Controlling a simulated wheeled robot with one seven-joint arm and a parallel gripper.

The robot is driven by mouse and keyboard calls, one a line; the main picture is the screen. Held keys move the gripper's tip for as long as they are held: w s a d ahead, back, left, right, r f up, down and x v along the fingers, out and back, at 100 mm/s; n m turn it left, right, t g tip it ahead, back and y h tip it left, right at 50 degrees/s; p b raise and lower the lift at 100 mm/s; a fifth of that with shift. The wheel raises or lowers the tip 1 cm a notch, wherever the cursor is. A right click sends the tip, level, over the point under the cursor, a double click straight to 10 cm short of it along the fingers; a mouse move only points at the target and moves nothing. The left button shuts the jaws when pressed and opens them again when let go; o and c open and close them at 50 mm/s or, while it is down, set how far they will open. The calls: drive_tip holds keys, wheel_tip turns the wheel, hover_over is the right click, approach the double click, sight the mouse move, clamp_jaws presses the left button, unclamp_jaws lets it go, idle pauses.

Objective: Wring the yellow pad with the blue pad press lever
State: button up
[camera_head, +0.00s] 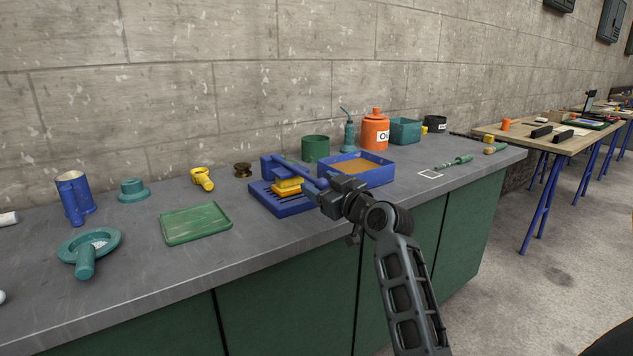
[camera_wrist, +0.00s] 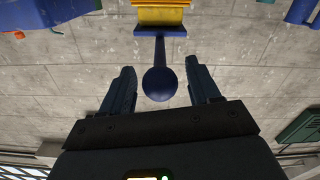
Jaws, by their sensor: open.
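The blue pad press (camera_head: 283,206) stands on the grey bench. The yellow pad (camera_head: 287,187) lies in it, beneath the blue plate on the lever; it also shows at the top of the wrist view (camera_wrist: 161,16). The blue pad press lever (camera_head: 300,171) slopes from the press's back post toward my gripper. Its round knob (camera_wrist: 160,84) shows between my fingers in the wrist view. My gripper (camera_head: 327,189) is open at the lever's end, with visible gaps on both sides of the knob. In the head view my gripper hides the knob.
A blue tray with a brown inside (camera_head: 358,165) stands right behind my gripper. A green can (camera_head: 316,148), an oil can (camera_head: 349,134) and an orange jar (camera_head: 375,132) stand behind. A green tray (camera_head: 195,223) lies left.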

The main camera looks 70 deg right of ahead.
drive_tip(key=shift+x, duration=1)
clamp_jaws()
